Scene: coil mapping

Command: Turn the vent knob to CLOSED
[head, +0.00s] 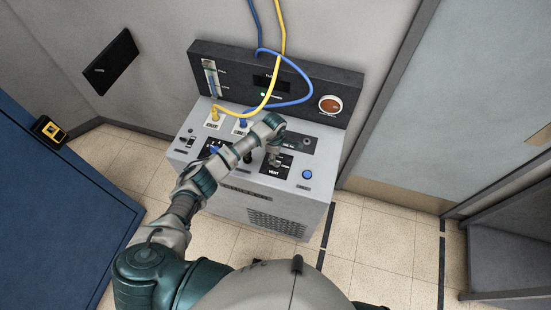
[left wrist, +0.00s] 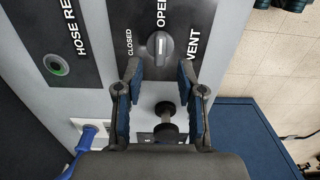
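The grey vent knob (left wrist: 160,46) sits on a black label plate of the grey machine. Its white mark lines up toward the word OPEN, and the CLOSED label (left wrist: 129,43) is to its left in the left wrist view. My left gripper (left wrist: 160,66) is open, its two fingers apart and pointing at the knob. The fingertips lie either side of the knob's near edge; I cannot tell whether they touch it. My right gripper is not in view.
A black knob (left wrist: 165,110) stands on the panel between the fingers in the left wrist view. A blue surface (head: 60,210) is at left.

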